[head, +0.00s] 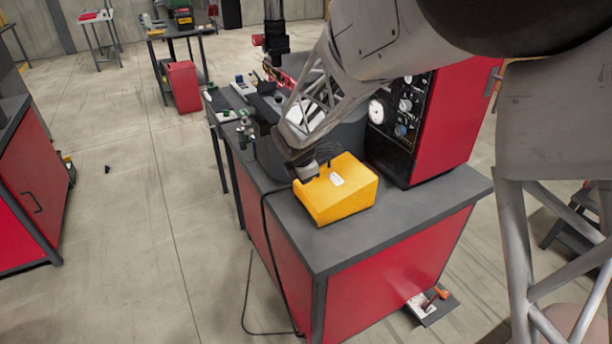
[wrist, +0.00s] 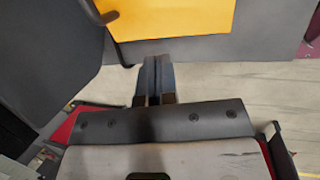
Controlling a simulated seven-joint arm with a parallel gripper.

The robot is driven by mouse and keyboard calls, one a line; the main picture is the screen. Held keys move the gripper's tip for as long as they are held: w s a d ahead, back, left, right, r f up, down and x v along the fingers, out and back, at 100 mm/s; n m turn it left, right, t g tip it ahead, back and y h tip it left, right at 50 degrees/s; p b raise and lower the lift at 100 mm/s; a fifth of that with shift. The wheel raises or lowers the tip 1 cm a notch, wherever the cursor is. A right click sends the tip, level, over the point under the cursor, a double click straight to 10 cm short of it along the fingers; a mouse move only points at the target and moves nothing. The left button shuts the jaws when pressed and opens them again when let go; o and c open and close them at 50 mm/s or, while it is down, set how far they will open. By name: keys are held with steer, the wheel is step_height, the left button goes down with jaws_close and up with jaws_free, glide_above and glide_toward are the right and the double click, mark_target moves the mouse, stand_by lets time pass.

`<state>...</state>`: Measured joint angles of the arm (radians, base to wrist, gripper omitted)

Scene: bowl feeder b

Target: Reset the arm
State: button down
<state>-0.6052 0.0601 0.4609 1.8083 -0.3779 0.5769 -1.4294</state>
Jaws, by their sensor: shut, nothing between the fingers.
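My gripper (wrist: 154,80) points at the yellow box in the wrist view, its two dark fingers together with nothing between them. In the head view my gripper (head: 306,174) is just left of the yellow sloped box (head: 345,200), over the left edge of the grey workbench top (head: 405,215). The yellow box also shows at the top of the wrist view (wrist: 175,18). I cannot tell whether the fingers touch the box. A small white label or button sits on top of the box. My arm hides part of the bench behind it.
A red and black cabinet with gauges (head: 435,120) stands on the bench behind the box. A dark grey bowl-like unit (head: 345,138) is beside it, partly hidden. A black cable (head: 268,255) hangs down the bench's left side. Open floor (head: 140,210) lies to the left.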

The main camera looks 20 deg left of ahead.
steer(key=shift+r, duration=0.1)
steer(key=s+d+r+m, duration=0.4)
steer(key=d+r, duration=0.1)
steer(key=d, duration=0.4)
steer(key=s+d+r+m, duration=0.4)
steer(key=d+r+m, duration=0.1)
steer(key=d, duration=0.3)
steer(key=s+d+r+m, duration=0.4)
steer(key=d+r, duration=0.1)
steer(key=d, duration=0.4)
steer(key=s+d+r+m, duration=0.1)
steer(key=s+d+m, duration=0.6)
steer(key=s, duration=0.4)
steer(key=s+d+m+g, duration=0.1)
steer(key=s+d+m, duration=0.5)
steer(key=s, duration=0.6)
steer(key=shift+s+d+r+m, duration=0.15)
steer(key=shift+d+r+m, duration=0.25)
steer(key=shift+d, duration=0.55)
